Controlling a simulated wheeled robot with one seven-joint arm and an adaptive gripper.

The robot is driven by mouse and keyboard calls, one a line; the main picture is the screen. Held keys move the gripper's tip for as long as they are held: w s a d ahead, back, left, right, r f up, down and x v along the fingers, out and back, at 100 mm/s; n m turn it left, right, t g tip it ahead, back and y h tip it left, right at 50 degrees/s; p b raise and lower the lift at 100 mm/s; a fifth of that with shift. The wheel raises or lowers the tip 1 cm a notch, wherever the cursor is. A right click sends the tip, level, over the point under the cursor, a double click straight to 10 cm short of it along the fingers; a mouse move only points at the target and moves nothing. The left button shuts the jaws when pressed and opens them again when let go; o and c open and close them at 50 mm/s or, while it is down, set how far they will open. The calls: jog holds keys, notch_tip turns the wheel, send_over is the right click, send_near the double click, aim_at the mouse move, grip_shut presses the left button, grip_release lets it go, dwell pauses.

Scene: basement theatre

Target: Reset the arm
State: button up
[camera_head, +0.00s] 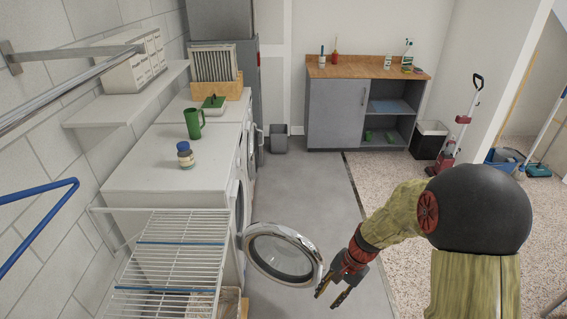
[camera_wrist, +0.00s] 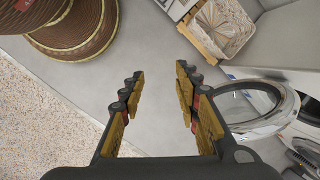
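My arm reaches in from the lower right in the head view. My gripper (camera_head: 337,291) hangs low over the grey floor, just right of the open round washer door (camera_head: 283,254). In the wrist view my gripper (camera_wrist: 158,88) points down at the floor, its yellow-padded fingers spread apart with nothing between them. The washer door also shows at the right of the wrist view (camera_wrist: 283,110), beside the right finger. I cannot tell whether they touch.
A white drying rack (camera_head: 165,262) stands at the lower left. A wicker basket (camera_wrist: 222,28) is on the floor. A grey cabinet (camera_head: 335,112) stands at the back. The middle floor is clear.

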jog(key=s+d+r+n+t+h, duration=0.1)
jog(key=s+r+n+t, duration=0.1)
jog(key=s+r, duration=0.4)
jog(key=s+d+r+n+t+h+p, duration=0.1)
jog(key=s+r, duration=0.6)
jog(key=r, duration=0.8)
jog(key=s+d+r+n+t+h, duration=0.1)
jog(key=s+d+r+n+t, duration=0.2)
jog(key=r, duration=0.7)
jog(key=s+n, duration=0.2)
jog(key=s, duration=0.1)
jog(key=shift+s+r+n+t+h, duration=0.25)
jog(key=shift+r+n+t+h, duration=0.05)
jog(key=shift+w+f, duration=0.15)
jog(key=shift+w, duration=0.25)
jog(key=shift+c, duration=0.2)
